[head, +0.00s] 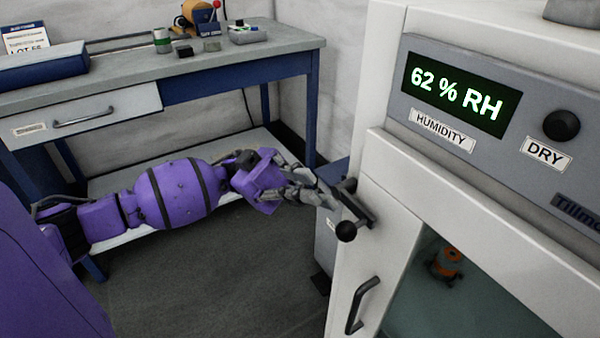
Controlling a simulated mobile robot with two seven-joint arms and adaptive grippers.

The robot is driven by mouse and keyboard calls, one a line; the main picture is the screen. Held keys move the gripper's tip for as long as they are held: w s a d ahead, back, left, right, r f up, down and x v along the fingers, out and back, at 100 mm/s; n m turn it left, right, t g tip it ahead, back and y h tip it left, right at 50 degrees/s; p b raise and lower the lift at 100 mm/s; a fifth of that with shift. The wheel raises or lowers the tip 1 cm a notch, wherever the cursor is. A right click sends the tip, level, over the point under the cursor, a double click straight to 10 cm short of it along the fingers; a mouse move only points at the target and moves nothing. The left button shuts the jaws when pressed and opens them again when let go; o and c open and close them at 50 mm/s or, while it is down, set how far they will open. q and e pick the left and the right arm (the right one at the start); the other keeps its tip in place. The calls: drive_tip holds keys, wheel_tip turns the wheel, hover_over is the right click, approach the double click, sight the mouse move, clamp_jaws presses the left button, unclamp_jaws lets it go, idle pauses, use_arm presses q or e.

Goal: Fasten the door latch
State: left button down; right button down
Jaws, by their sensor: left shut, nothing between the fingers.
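The door latch (357,207) is a dark lever with a black ball knob, on the upper left edge of the white cabinet door (395,240). The knob hangs at the lever's lower left. A black pull handle (362,305) sits lower on the door. My left gripper (333,201) comes in from the left on its purple arm. It is shut and empty, with its fingertips right beside the latch. I cannot tell whether they touch it. The door looks closed or nearly so; its seam is hard to judge. My right gripper is out of view.
The cabinet's panel shows 62 % RH on a display (455,93), beside a black dial (561,125). An orange spool (446,265) shows behind the door glass. A workbench (250,52) with a drawer stands behind my left arm. Grey floor (220,290) is open below it.

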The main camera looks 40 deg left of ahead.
use_arm(q)
drive_tip(key=y+p, duration=0.1)
drive_tip(key=d+y+p, duration=0.1)
drive_tip(key=shift+s+d+f+m+y, duration=0.25)
drive_tip(key=shift+s+f+m+y, duration=0.05)
drive_tip(key=shift+f, duration=0.1)
drive_tip(key=shift+f, duration=0.1)
idle(0.5)
